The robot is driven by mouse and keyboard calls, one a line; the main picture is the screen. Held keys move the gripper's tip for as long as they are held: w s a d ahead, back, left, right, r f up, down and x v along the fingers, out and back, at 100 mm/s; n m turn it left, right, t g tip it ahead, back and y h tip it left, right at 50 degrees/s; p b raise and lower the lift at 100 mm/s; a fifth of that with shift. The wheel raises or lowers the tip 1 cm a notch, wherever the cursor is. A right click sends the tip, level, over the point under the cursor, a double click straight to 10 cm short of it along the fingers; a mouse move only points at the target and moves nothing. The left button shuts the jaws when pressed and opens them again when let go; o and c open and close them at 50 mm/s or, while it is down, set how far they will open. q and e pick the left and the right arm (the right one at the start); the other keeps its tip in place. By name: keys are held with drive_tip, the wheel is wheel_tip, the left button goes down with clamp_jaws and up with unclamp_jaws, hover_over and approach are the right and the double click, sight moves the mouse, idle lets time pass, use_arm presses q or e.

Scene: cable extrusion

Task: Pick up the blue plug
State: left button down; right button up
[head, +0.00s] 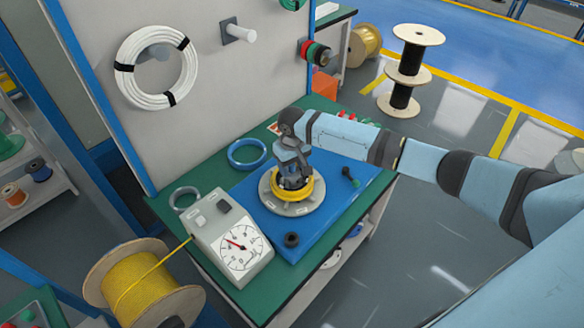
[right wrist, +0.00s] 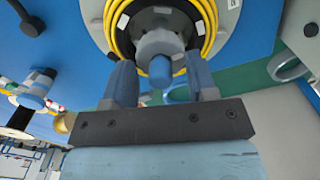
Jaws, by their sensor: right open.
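The blue plug (right wrist: 160,72) shows in the right wrist view as a blue round end on a grey hub, at the middle of a yellow cable coil (right wrist: 208,12). In the head view the coil (head: 312,193) lies on a round grey disc (head: 290,209), and my gripper mostly hides the plug. My right gripper (head: 292,180) is over the hub, pointing down. In the right wrist view its open fingers stand on either side of the plug, with gaps visible. My left gripper is not in view.
The disc stands on a blue mat (head: 328,206) on a green bench. A dial gauge box (head: 232,237) is left, a blue cable ring (head: 247,153) behind it. A black knob (head: 292,239) and black-handled part (head: 350,176) lie nearby. A yellow spool (head: 148,285) stands front left.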

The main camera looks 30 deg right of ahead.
drive_tip(key=shift+c, duration=0.2)
clamp_jaws()
wheel_tip(320, 180, up, 20)
drive_tip(key=b, duration=0.1)
idle(0.5)
drive_tip(key=c, duration=0.8)
unclamp_jaws()
